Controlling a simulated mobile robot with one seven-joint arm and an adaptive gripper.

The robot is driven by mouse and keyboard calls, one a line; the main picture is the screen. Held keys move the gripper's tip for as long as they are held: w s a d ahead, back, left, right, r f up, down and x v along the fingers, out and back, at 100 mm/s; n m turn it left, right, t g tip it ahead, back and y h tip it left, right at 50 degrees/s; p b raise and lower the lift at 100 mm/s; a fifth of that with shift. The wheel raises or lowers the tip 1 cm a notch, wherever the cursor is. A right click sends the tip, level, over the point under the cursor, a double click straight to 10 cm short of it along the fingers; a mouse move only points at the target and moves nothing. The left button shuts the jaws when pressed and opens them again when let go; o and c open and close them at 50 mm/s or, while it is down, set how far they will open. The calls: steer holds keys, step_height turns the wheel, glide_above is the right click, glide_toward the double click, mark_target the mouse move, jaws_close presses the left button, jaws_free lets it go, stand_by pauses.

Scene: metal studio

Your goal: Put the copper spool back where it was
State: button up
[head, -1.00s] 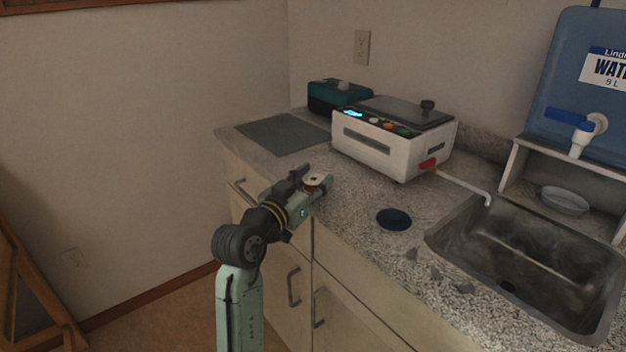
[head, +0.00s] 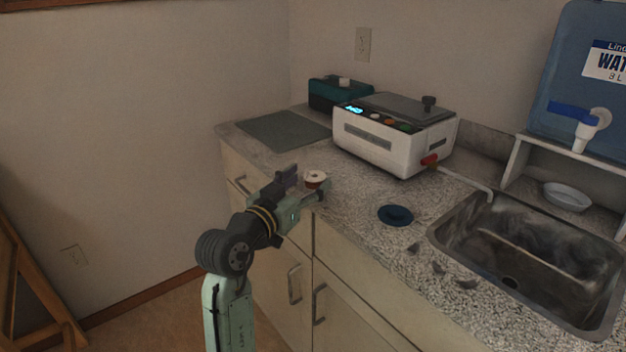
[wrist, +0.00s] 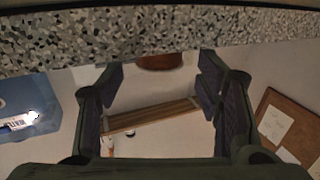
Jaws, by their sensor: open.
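The copper spool (head: 316,178), with a pale top and a copper-brown body, stands upright at the counter's front edge. My gripper (head: 306,186) is open, with one finger on each side of the spool's near side. In the wrist view a copper-brown part of the spool (wrist: 160,62) shows at the top, just beyond and between my open fingertips (wrist: 160,75). The rest of the spool is cut off or hidden there.
A dark blue round dish (head: 396,215) lies on the speckled counter (head: 360,205). A white machine (head: 390,140) stands behind, with a grey mat (head: 283,130) and a teal box (head: 338,93) to its left. The sink (head: 530,260) is at right.

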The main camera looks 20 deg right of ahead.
steer(key=b+v, duration=0.2)
steer(key=v, duration=0.7)
steer(key=shift+w, duration=0.1)
